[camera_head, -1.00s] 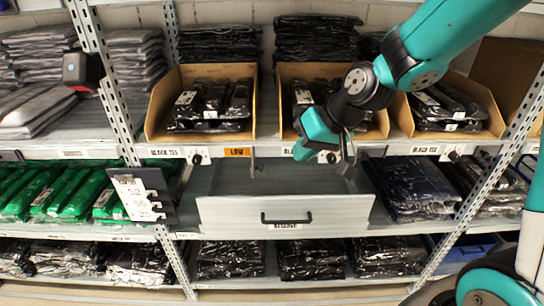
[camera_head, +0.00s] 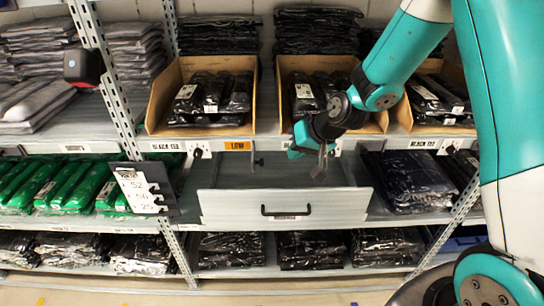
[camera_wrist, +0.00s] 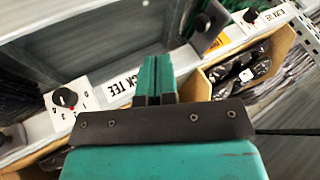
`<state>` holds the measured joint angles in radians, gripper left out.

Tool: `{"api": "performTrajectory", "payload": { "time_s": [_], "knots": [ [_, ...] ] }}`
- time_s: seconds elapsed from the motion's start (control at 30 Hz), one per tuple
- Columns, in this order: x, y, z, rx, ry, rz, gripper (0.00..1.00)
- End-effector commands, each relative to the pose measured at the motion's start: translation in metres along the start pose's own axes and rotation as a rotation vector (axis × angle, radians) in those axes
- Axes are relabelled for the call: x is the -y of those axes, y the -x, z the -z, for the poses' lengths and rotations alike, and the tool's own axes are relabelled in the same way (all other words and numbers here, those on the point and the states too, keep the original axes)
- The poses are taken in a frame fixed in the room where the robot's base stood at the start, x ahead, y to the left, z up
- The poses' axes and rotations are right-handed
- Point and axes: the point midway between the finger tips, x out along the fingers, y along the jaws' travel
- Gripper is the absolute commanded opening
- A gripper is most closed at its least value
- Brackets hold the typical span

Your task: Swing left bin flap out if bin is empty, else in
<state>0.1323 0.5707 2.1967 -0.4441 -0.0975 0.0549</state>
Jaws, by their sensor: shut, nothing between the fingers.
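The left cardboard bin (camera_head: 158,103) stands on the middle shelf and holds several black bagged garments (camera_head: 212,97); it is not empty. An orange LOW tag (camera_head: 237,146), probably its flap, lies on the rail below it, beside a dark bracket (camera_head: 258,161). In the wrist view the orange tag (camera_wrist: 217,44) is partly hidden behind the bracket (camera_wrist: 207,28). My gripper (camera_head: 296,152) is shut and empty, in front of the rail below the middle bin, right of the tag. Its fingers (camera_wrist: 156,78) are together in the wrist view, apart from the tag.
White dials (camera_head: 197,149) and BLACK TEE labels line the rail. A grey drawer (camera_head: 284,209) with a black handle juts out below. A sign (camera_head: 143,190) hangs at the left post. Middle and right bins also hold black bags. Open space lies before the shelves.

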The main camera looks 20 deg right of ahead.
Motion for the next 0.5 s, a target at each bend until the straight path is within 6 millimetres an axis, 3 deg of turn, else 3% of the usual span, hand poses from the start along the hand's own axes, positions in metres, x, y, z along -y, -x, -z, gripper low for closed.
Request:
{"api": "performTrajectory", "payload": {
  "time_s": [0.17,0.3,0.5],
  "knots": [
    [0.001,-0.037,0.0,0.003,0.0,-0.001,0.0],
    [0.022,-0.045,0.001,0.001,0.004,0.001,0.0],
    [0.034,-0.054,0.0,0.0,0.0,0.0,0.0]
  ]
}}
